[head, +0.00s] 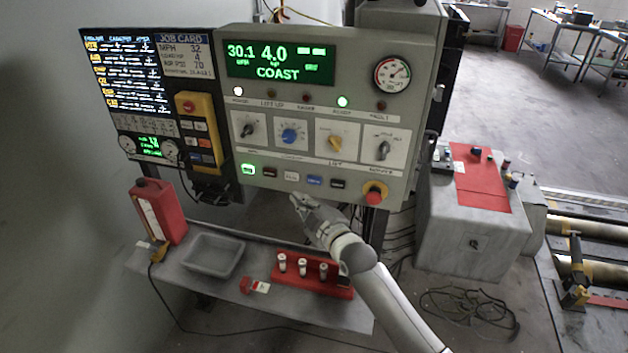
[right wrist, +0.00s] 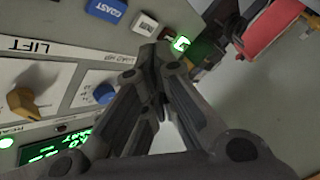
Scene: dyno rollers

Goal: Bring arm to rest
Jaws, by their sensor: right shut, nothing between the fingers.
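My right gripper (head: 299,200) is in front of the lower edge of the grey control panel (head: 425,75), below its button row. It is shut and empty; its fingers also meet in the right wrist view (right wrist: 158,55). The right arm comes in from the bottom right. In the head view the panel display (head: 280,62) reads "30.1", "4.0" and "COAST". The leftmost button (head: 248,169) glows green, and so does it in the right wrist view (right wrist: 180,43), close beside the fingertips. I cannot tell whether the fingers touch the panel. My left gripper is not in view.
A red emergency stop (head: 375,193) juts from the panel's lower right. Below, a shelf holds a red can (head: 158,212), a grey tray (head: 214,255) and a red rack (head: 312,275) with small cylinders. A grey cabinet (head: 470,235) and rollers (head: 590,230) stand right. Cables (head: 465,305) lie on the floor.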

